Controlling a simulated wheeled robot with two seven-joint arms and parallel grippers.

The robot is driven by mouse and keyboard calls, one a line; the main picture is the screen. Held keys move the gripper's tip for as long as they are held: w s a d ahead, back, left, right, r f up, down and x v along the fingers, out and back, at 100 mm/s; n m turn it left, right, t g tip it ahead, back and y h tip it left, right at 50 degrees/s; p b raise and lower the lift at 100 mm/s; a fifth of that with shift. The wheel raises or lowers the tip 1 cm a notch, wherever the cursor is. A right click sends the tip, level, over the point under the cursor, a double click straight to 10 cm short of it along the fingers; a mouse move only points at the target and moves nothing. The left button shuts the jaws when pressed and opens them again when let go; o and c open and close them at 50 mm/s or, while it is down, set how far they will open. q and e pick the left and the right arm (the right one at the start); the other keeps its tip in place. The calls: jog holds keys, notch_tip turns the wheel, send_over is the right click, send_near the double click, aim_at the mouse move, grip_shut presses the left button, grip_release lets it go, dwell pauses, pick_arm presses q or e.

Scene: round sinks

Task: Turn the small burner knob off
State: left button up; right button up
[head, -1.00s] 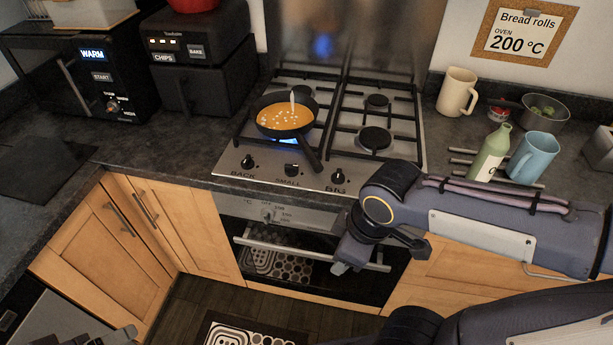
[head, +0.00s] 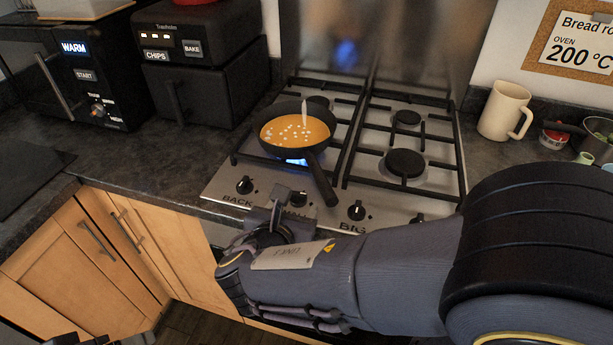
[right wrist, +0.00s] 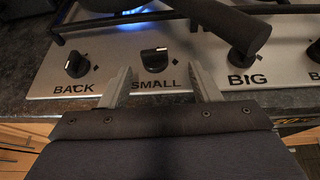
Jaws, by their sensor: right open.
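The small burner knob (right wrist: 154,60) is black, above the printed word SMALL on the steel stove panel. In the head view the knob (head: 298,198) is partly hidden by my right gripper (head: 287,207). In the right wrist view, the open fingers of that gripper (right wrist: 158,82) point at the panel, one to each side of the knob and apart from it. A blue flame (head: 294,161) burns under the pan (head: 274,148), which holds orange soup. A bit of my left gripper (head: 90,340) shows at the bottom edge, its fingers unclear.
The back knob (right wrist: 77,64) is to the left and the big knob (right wrist: 243,55) to the right. The pan's dark handle (head: 322,178) reaches over the panel just right of the small knob. A cream mug (head: 503,110) stands right of the stove.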

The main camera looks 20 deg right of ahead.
aim_at(298, 197)
jog(key=shift+w+a+r+n, duration=0.15)
jog(key=shift+w+a+n, duration=0.05)
jog(key=shift+w+n, duration=0.1)
jog(key=shift+w+d+t, duration=0.1)
jog(key=shift+w+t, duration=0.1)
jog(key=shift+t, duration=0.1)
jog(key=b+x, duration=0.1)
jog(key=x, duration=0.6)
jog(key=shift+b, duration=0.3)
jog(key=shift+c, duration=0.2)
jog(key=c, duration=0.9)
jog(key=shift+c, duration=0.2)
